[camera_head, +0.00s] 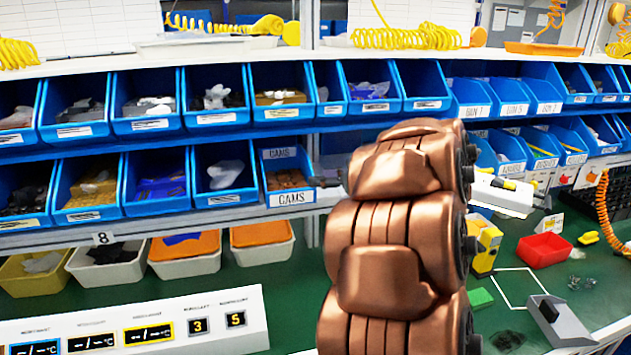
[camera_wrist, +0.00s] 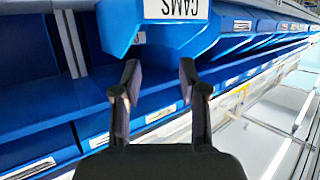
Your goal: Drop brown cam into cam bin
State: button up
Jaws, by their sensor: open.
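In the head view my copper arm hides most of the gripper; a dark tip shows just right of the bin.
Several blue bins (camera_head: 155,190) fill both shelf rows on either side. White tubs (camera_head: 188,262) stand below on the green bench (camera_head: 150,290). A red tray (camera_head: 544,249) and a yellow device (camera_head: 487,247) are on the right of the bench.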

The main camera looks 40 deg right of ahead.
jog(key=shift+s+d, duration=0.1)
jog(key=shift+s, duration=0.2)
jog(key=w+d+r+m+h, duration=0.2)
jog(key=w+r+h, duration=0.2)
jog(key=r+h, duration=0.2)
jog(key=s+a+f+m+g+h, duration=0.1)
jog(key=s+a+f+m+g, duration=0.3)
jog(key=s+a+f+g, duration=0.95)
jog(key=s+a+f+n+g+y, duration=0.1)
jog(key=s+a+f, duration=0.3)
jog(key=s+a, duration=0.6)
jog(key=s+a+f+n+g+y, duration=0.1)
jog(key=s+a+f+n+y, duration=0.1)
jog(key=s+a, duration=0.9)
notch_tip(320, 180, down, 3)
jog(key=shift+r+n+g+y, duration=0.15)
jog(key=shift+n+g+y, duration=0.25)
jog(key=shift+y, duration=0.3)
